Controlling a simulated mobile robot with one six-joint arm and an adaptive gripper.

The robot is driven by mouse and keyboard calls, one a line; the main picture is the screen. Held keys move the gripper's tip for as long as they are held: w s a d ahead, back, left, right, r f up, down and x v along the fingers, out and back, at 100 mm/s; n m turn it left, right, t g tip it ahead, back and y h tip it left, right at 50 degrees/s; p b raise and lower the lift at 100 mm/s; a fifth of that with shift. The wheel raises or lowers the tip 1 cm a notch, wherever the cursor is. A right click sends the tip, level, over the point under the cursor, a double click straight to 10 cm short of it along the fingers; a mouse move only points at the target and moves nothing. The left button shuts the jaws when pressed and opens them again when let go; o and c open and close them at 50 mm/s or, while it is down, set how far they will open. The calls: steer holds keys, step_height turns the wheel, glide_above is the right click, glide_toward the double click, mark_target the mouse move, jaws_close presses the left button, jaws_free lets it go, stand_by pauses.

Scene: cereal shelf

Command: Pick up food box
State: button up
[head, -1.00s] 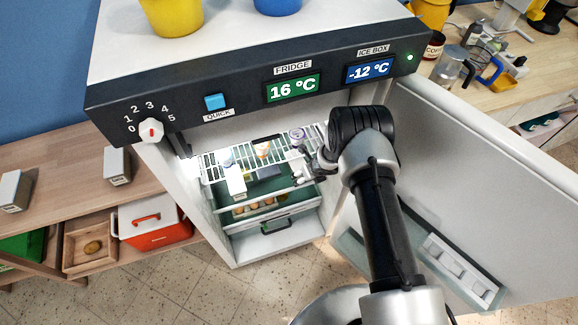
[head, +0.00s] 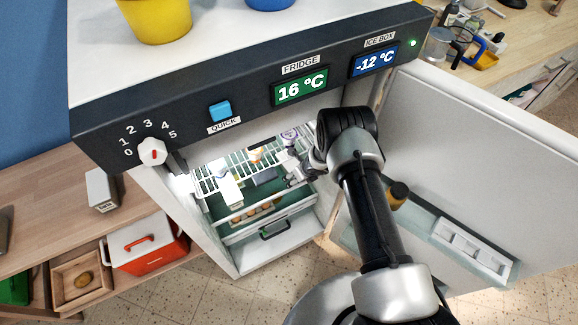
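The open fridge holds a wire shelf (head: 207,186) with several small items. A white carton-like box (head: 229,190) stands at its front left, and a dark grey box-like item (head: 264,177) lies in the middle. I cannot tell for sure which one is the food box. My gripper (head: 292,171) is inside the fridge at the right part of the shelf, to the right of the dark grey item. It is small and partly hidden by my arm, so I cannot tell whether its fingers are open or touch anything.
The fridge door (head: 480,150) stands open to the right, close to my arm. A drawer (head: 272,232) lies below the shelf, with several round items above it. A yellow pot (head: 155,20) and a blue pot (head: 270,3) stand on top. A red cooler (head: 147,245) is at left.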

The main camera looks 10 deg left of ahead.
steer(key=c, duration=1.3)
steer(key=shift+a+r, duration=0.1)
